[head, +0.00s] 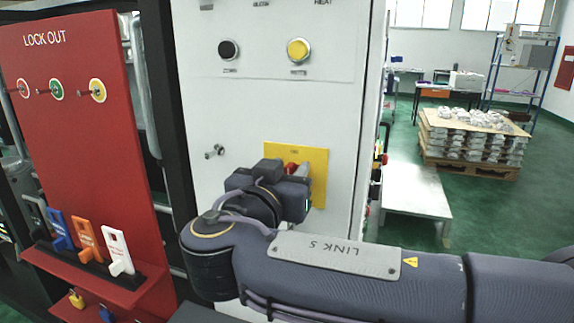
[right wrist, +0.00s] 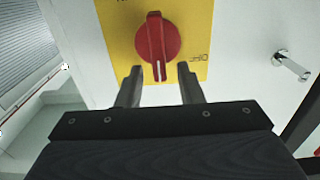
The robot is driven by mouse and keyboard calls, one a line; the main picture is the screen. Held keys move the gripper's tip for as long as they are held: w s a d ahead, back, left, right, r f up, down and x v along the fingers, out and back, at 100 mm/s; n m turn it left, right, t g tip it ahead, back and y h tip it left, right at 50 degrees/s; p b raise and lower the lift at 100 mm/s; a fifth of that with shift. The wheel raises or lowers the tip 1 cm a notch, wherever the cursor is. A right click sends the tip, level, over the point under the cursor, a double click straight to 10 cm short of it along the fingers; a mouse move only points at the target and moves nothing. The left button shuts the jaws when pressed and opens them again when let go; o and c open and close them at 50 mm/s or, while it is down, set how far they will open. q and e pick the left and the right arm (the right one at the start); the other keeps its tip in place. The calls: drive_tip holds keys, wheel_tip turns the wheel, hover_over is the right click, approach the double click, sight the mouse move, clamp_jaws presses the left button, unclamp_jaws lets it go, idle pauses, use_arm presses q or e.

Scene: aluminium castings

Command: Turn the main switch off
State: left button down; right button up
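The main switch is a red rotary knob (right wrist: 157,38) with a white line on a yellow plate (right wrist: 200,20). In the right wrist view the line points down, and the plate's lettering "OFF" is upside down to the knob's lower right. In the head view the yellow plate (head: 318,160) is on a pale cabinet front, and the knob (head: 291,167) is partly hidden by my right gripper. My right gripper (right wrist: 161,72) is open, its two fingertips either side of the knob's lower end; contact cannot be told. My left gripper is not in view.
The cabinet (head: 225,110) has a black button (head: 228,49), a yellow button (head: 298,49) and a metal handle (head: 214,151). A red lockout board (head: 75,130) with hanging tags stands at left. A pallet of castings (head: 470,135) is far right.

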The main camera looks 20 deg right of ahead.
drive_tip(key=shift+c, duration=0.4)
clamp_jaws()
drive_tip(key=shift+f, duration=0.15)
drive_tip(key=shift+f, duration=0.1)
drive_tip(key=shift+w+a+f+n+b, duration=0.3)
drive_tip(key=shift+n+b, duration=0.25)
drive_tip(key=shift+n, duration=1.45)
drive_tip(key=shift+w+a+f+n+b, duration=0.25)
drive_tip(key=shift+a+n+b, duration=0.25)
drive_tip(key=shift+n, duration=1.5)
drive_tip(key=shift+w+a+f+n+b, duration=0.25)
drive_tip(key=shift+n+b, duration=0.35)
drive_tip(key=shift+n, duration=1.4)
